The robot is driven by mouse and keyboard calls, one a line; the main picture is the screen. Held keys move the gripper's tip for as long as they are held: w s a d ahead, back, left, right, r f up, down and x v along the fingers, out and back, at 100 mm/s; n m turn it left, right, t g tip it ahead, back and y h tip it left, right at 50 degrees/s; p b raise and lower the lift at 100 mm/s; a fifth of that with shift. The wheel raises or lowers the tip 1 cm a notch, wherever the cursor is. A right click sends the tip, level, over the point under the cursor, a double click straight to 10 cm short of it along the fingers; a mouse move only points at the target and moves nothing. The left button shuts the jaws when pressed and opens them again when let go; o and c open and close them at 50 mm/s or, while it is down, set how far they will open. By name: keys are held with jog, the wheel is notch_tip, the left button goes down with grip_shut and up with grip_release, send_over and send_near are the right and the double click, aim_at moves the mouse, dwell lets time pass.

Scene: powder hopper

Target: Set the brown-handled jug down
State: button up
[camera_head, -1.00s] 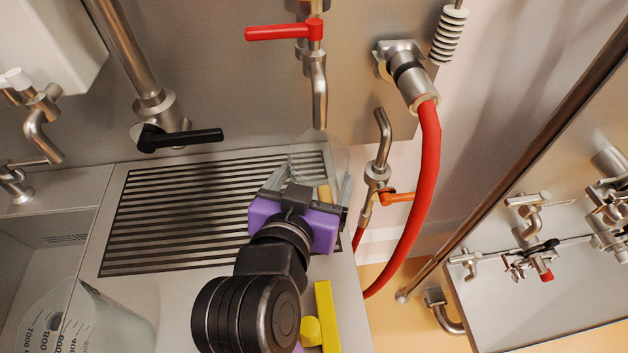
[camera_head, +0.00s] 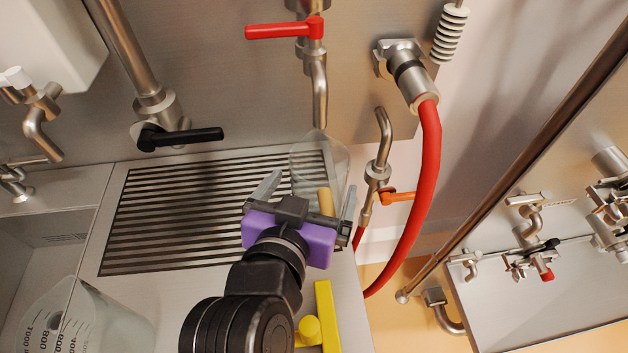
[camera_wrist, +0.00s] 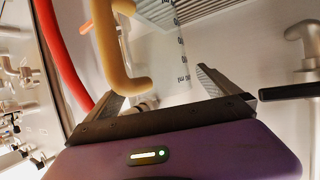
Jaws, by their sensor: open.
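The clear jug (camera_head: 312,160) stands on the right end of the slatted drain grate (camera_head: 125,235), below the spout of the red-levered tap. Its brown handle (camera_head: 325,199) faces my gripper. The handle (camera_wrist: 112,45) and the marked clear wall (camera_wrist: 182,58) also show in the wrist view. My gripper (camera_head: 309,196) is open, with one finger on each side of the handle in the head view. In the wrist view my gripper (camera_wrist: 160,95) shows spread fingers, and the handle lies beyond them, nearer the left finger. The jug's base is hard to make out through the clear wall.
The red-levered tap (camera_head: 318,90) hangs just behind the jug. An orange-levered tap (camera_head: 380,165) and a red hose (camera_head: 430,180) stand close on the right. A second clear jug (camera_head: 90,320) is at lower left. A yellow piece (camera_head: 326,310) lies in front. The left grate is free.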

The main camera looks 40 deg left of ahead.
jog(key=v, duration=0.9)
jog(key=shift+s+d, duration=0.2)
jog(key=shift+s, duration=0.1)
jog(key=shift+r, duration=0.15)
